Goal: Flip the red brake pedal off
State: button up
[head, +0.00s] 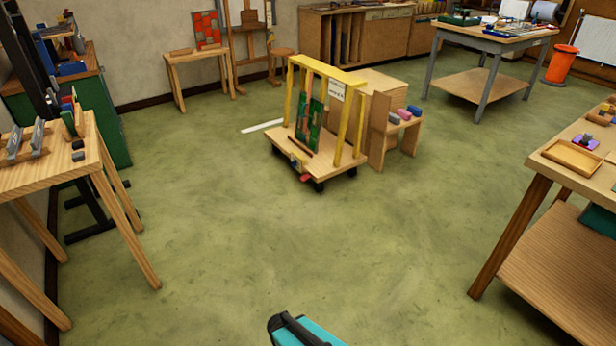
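The red brake pedal (305,178) is a small red piece low at the near edge of a wheeled wooden cart (347,168). It sits close to a dark caster; its exact tilt is too small to tell. The cart has a yellow upright frame (359,120) and carries leaded panels with green and red glass (309,124). My gripper is not in view. A teal and black part at the bottom edge looks like my own body, well short of the cart.
Open green floor lies between me and the cart. A wooden stand with coloured blocks (404,115) is close behind the cart at right. A wooden table (60,172) stands at left, a workbench (545,150) at right. An orange bin (561,62) is far right.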

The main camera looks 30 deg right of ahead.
aim_at(307, 176)
jog(key=z, duration=0.45)
jog(key=i, duration=1.05)
jog(key=z, duration=0.35)
jog(key=k, duration=0.65)
jog(key=z, duration=0.2)
jog(key=i, duration=1.1)
jog(key=u, duration=0.4)
jog(key=i, duration=0.65)
jog(key=u, duration=0.65)
jog(key=i, duration=0.4)
jog(key=u, duration=0.2)
